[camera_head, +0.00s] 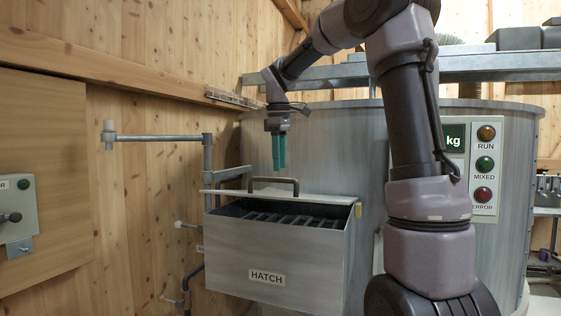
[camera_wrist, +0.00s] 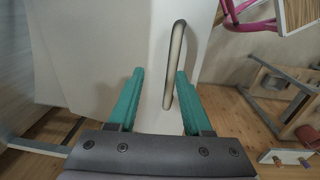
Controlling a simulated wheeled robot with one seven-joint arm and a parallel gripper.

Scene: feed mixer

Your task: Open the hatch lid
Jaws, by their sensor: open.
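The hatch is a grey metal box labelled HATCH (camera_head: 297,283) on the front of the round mixer. Its pale lid (camera_head: 335,199) shows as a thin panel along the back of the opening, and the dark slatted inside shows in front of it. A dark bar handle (camera_head: 293,181) stands up from the lid. My gripper (camera_head: 279,170) points down just above the handle, its teal fingers open and empty. In the wrist view the pale lid surface (camera_wrist: 100,45) lies beyond my gripper (camera_wrist: 161,74), and the handle (camera_wrist: 175,60) appears between the fingertips, nearer the right one. Contact cannot be told.
A metal pipe rail (camera_head: 160,138) stands left of the hatch by the wooden wall. A panel with RUN, MIXED and ERROR lamps (camera_head: 485,165) is on the mixer at right. In the wrist view, wooden furniture (camera_wrist: 280,90) stands at right, with floor between.

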